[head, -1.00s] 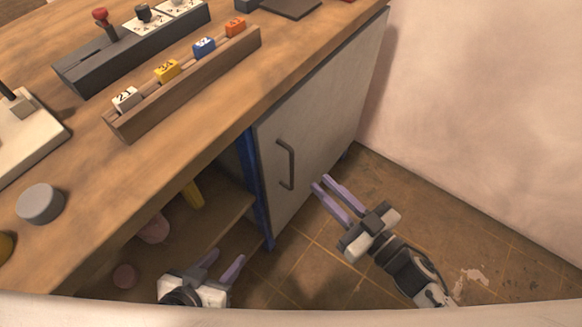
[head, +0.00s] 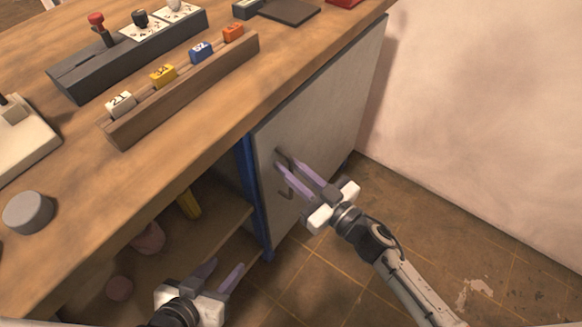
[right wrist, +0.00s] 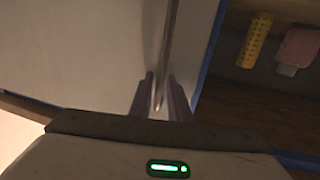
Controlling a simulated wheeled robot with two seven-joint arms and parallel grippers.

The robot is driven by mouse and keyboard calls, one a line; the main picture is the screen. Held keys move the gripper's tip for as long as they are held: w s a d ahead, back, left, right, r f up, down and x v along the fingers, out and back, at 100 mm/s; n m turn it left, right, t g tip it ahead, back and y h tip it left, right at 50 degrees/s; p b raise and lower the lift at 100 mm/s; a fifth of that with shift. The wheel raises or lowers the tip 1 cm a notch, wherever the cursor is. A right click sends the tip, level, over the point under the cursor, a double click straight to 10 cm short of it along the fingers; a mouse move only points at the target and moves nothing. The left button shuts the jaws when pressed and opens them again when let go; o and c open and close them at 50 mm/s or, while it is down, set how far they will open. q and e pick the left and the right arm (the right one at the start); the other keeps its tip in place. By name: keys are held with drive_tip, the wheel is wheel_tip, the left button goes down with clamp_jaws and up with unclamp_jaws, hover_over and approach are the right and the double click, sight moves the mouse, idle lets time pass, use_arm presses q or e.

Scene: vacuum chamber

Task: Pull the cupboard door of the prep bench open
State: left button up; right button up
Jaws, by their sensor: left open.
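The cupboard door (head: 325,95) is a pale grey panel on the front of the wooden prep bench (head: 215,110), and it looks shut. Its dark bar handle (head: 287,190) is partly hidden behind my right gripper (head: 288,161). The right gripper is open, with its purple fingers reaching the handle. In the right wrist view the handle (right wrist: 166,60) runs between the two fingers (right wrist: 160,97), with a small gap seeming to show on each side. My left gripper (head: 226,265) is open and empty, low in front of the open shelves.
Left of the door, beside a blue upright (head: 252,190), open shelves hold a yellow item (head: 188,204) and pink items (head: 148,239). The benchtop carries a rack of numbered blocks (head: 185,95) and a grey cylinder (head: 28,212). A pale wall (head: 490,120) stands right; tiled floor (head: 420,220) lies between.

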clamp_jaws()
